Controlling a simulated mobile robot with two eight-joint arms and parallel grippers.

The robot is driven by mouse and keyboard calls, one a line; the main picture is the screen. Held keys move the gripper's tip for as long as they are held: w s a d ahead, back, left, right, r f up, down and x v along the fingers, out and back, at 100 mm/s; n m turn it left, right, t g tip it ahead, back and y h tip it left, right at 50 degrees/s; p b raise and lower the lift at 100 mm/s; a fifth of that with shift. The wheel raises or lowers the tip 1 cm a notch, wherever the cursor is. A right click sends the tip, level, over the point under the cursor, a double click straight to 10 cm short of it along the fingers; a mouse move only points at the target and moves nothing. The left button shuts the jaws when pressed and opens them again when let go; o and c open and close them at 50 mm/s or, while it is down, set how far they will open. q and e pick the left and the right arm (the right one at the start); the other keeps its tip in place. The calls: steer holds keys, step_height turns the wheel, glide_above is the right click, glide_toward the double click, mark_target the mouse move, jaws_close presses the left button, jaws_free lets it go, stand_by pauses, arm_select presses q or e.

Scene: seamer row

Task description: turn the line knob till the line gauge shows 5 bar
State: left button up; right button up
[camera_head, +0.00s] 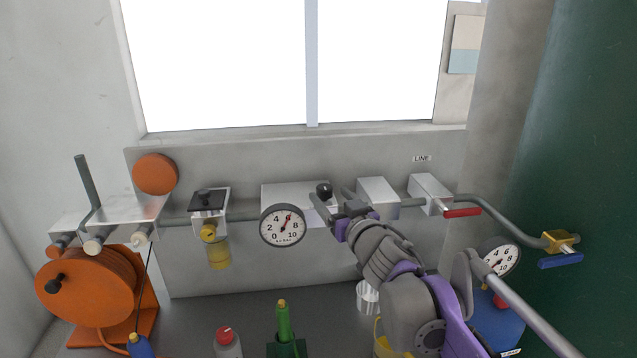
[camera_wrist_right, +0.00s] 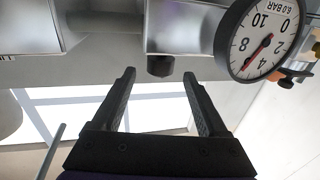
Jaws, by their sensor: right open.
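A black round knob (camera_head: 324,191) shows at the regulator block on the wall pipe; it also shows in the right wrist view (camera_wrist_right: 160,66). A round white gauge (camera_head: 283,227) hangs beside it, its red needle near 6; the right wrist view shows the gauge (camera_wrist_right: 262,42) upside down with small print that looks like 6.0 BAR. My right gripper (camera_head: 342,205) is open and empty, close to the knob. In the right wrist view the knob lies between and just beyond the fingertips (camera_wrist_right: 158,75), apart from both. My left gripper is out of view.
A LINE label (camera_head: 421,158) is above a block with a red lever (camera_head: 462,212). A second gauge (camera_head: 501,257) is at the right, partly behind my arm. A filter bowl (camera_head: 218,252) and an orange reel (camera_head: 88,288) are left. Bottles stand below, including a green one (camera_head: 283,322).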

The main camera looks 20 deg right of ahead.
steer(key=w, duration=0.7)
steer(key=shift+w+d+p, duration=0.1)
steer(key=shift+w+p, duration=0.15)
steer(key=shift+p, duration=0.1)
steer(key=shift+c, duration=0.3)
jaws_close()
